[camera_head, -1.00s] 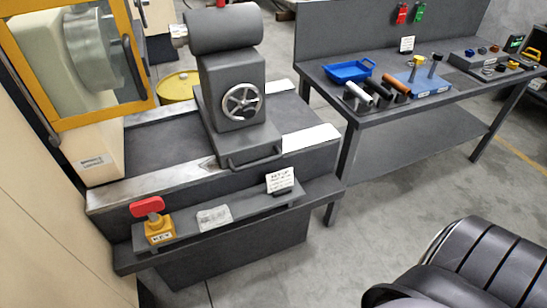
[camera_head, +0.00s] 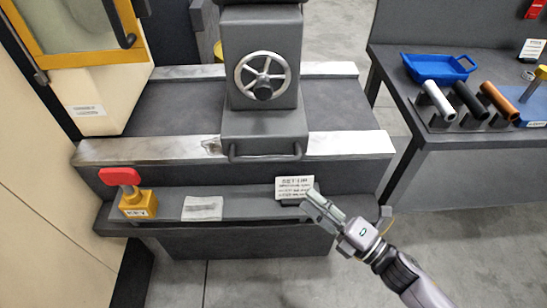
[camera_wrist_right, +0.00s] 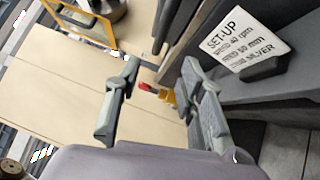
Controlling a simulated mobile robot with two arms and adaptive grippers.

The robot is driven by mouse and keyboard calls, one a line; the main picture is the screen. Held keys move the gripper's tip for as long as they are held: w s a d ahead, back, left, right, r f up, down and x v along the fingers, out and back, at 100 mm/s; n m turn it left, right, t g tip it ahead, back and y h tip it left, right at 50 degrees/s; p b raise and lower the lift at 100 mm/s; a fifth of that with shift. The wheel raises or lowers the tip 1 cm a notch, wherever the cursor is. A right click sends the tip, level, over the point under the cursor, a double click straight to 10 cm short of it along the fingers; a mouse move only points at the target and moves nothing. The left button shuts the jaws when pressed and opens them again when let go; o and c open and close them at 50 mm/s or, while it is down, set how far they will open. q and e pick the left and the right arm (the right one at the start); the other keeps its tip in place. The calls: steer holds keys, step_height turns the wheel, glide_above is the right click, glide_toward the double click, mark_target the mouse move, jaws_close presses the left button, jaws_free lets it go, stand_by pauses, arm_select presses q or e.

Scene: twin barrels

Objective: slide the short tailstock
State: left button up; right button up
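The tailstock (camera_head: 262,90) is a dark grey block with a spoked metal handwheel (camera_head: 262,80). Its top is cut off in the head view. It stands on the bed rails (camera_head: 350,146), with a dark bar handle (camera_head: 266,156) low on its front. My right gripper (camera_head: 318,205) is in front of the bed, below and right of the handle and apart from it, beside the set-up card. In the right wrist view my right gripper (camera_wrist_right: 160,75) has its fingers apart with nothing between them. My left gripper is not in view.
A front shelf carries a yellow key block with red knob (camera_head: 130,195), a paper label (camera_head: 203,208) and the set-up card (camera_head: 295,188). A yellow-framed door (camera_head: 90,58) stands left. A bench at right holds a blue tray (camera_head: 435,67) and several cylinders. Bare bed lies either side of the tailstock.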

mark_target(265, 158)
steer(key=p+x, duration=0.2)
steer(key=x, duration=1.3)
steer(key=shift+w+a, duration=0.1)
steer(key=shift+w, duration=0.2)
steer(key=shift+c, duration=0.5)
jaws_close()
